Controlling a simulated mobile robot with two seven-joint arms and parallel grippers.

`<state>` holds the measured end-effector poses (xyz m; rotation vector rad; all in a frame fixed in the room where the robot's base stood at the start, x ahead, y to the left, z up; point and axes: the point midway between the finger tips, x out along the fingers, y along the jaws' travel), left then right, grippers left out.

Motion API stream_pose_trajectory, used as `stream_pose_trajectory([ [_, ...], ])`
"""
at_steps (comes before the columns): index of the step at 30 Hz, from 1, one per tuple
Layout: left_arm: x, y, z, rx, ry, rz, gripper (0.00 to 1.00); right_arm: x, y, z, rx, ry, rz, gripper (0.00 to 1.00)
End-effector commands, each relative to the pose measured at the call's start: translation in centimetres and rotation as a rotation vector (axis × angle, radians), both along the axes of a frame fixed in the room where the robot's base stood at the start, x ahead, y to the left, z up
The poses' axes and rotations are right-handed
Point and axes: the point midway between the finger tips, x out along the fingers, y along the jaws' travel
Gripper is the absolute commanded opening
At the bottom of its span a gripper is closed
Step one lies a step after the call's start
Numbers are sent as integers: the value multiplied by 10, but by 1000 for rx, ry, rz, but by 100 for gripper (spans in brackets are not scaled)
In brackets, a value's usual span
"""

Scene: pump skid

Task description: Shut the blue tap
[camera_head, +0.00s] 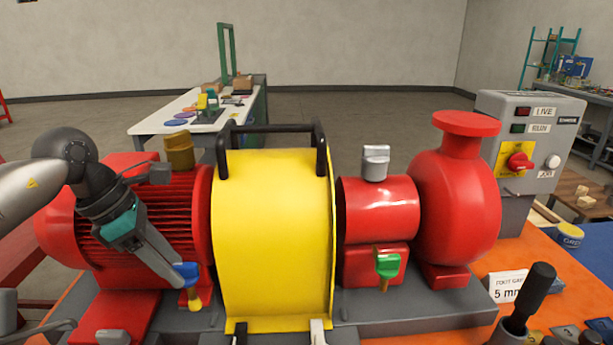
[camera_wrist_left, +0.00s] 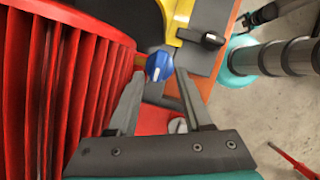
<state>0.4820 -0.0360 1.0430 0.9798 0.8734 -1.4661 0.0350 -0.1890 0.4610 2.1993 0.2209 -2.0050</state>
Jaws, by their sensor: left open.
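The blue tap (camera_head: 187,272) sits low at the front of the red finned motor (camera_head: 150,215), with a brass-yellow body below its handle. In the left wrist view the blue tap (camera_wrist_left: 159,66) shows a round knob with a pale line across its face. My left gripper (camera_head: 178,262) reaches down from the upper left in front of the motor. In the left wrist view its open fingers (camera_wrist_left: 160,76) point at the tap, with the knob between or just beyond the tips. I cannot tell whether they touch it. My right gripper is not in view.
A yellow guard (camera_head: 272,235) with a black handle stands right of the motor. A green tap (camera_head: 387,265) is under the red bearing housing (camera_head: 378,208). The red pump (camera_head: 455,205) and a grey control box (camera_head: 530,140) stand farther right. Motor fins are close beside the left fingers.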

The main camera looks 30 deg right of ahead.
Motion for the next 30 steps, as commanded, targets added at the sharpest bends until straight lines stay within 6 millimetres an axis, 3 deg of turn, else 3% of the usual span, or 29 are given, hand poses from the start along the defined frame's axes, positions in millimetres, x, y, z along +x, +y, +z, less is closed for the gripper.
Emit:
stream_pose_trajectory([
  [18, -10, -1, 0, 0, -1, 444, 50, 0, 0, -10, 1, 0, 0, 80],
  [30, -15, -4, 1, -1, 0, 737, 50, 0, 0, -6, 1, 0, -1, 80],
])
